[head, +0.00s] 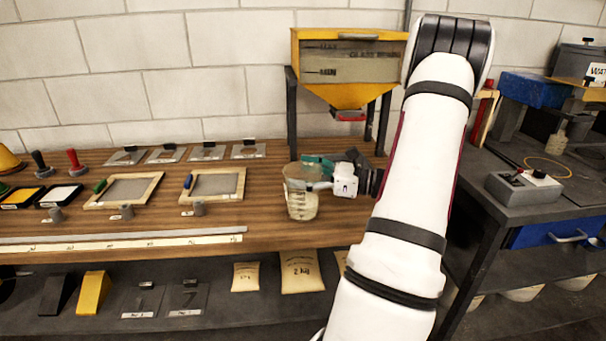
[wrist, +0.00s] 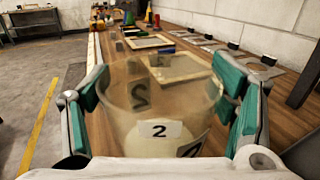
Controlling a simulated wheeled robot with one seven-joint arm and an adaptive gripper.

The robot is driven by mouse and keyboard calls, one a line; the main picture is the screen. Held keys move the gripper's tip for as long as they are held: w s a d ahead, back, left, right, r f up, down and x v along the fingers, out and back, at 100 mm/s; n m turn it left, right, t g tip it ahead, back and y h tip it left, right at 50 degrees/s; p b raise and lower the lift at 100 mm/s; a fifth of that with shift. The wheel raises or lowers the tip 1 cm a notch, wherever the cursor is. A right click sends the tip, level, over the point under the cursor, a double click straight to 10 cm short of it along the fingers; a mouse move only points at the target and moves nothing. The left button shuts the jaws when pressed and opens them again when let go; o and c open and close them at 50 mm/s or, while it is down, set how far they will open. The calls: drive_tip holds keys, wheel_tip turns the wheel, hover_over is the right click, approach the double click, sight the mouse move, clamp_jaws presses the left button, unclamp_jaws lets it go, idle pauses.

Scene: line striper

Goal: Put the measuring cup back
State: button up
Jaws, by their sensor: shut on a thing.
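The measuring cup (head: 301,204) is a clear vessel with pale material in its lower part. It is upright, over the front part of the wooden bench, left of my white arm in the head view. My gripper (head: 316,172) is shut on its upper part from the right. In the wrist view the cup (wrist: 155,110) fills the space between the green finger pads, with a label reading 2 facing the camera. I cannot tell whether its base touches the bench.
A yellow hopper (head: 350,92) stands on dark legs behind the cup. Framed screens (head: 212,185) and grey stencil plates (head: 207,152) lie to the left. A long metal straightedge (head: 120,236) runs along the front edge. Bags (head: 300,272) sit on the lower shelf. A dark bench (head: 530,210) is at right.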

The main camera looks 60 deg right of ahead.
drive_tip(key=shift+f, duration=0.15)
drive_tip(key=o, duration=2)
drive_tip(key=shift+c, duration=0.2)
drive_tip(key=shift+s, duration=0.15)
drive_tip(key=v, duration=1.1)
drive_tip(key=shift+s, duration=0.35)
drive_tip(key=shift+d, duration=0.15)
